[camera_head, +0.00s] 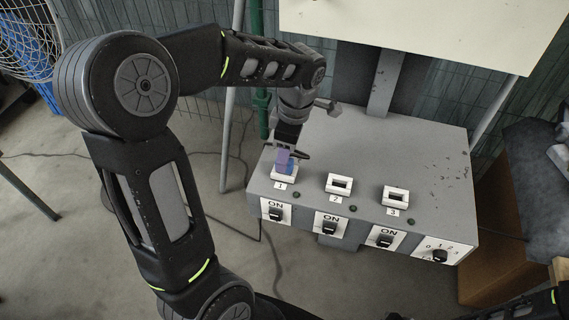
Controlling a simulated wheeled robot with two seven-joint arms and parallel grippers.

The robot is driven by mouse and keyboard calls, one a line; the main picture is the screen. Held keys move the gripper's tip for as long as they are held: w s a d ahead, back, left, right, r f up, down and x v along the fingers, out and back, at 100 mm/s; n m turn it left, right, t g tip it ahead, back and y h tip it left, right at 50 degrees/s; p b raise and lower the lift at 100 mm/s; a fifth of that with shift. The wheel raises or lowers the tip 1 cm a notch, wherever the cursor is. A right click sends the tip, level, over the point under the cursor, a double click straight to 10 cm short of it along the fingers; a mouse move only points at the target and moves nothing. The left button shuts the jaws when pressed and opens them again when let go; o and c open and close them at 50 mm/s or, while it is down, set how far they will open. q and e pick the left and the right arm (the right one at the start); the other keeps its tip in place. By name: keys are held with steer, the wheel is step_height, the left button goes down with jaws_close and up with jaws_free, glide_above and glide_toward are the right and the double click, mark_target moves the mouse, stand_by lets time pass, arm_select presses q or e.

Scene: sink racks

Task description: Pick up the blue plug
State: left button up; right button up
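The blue plug (289,165), purplish on its upper face, stands at socket 1 (279,175) on the left of the grey box's top. My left gripper (286,153) points down right at the plug, with a dark finger showing beside its top. The hand hides part of the plug, and I cannot tell whether the fingers are closed on it or only around it. My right gripper is out of view; only a bit of my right arm shows at the bottom right corner.
The grey box (420,150) has empty white sockets 2 (339,184) and 3 (395,196). Black switches marked ON and a knob (439,256) line its front. A green pipe (257,60) stands behind on the left. A white panel (420,30) overhangs the back.

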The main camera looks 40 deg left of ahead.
arm_select(q)
steer(key=shift+a+f, duration=0.2)
steer(key=shift+f, duration=1.35)
jaws_close()
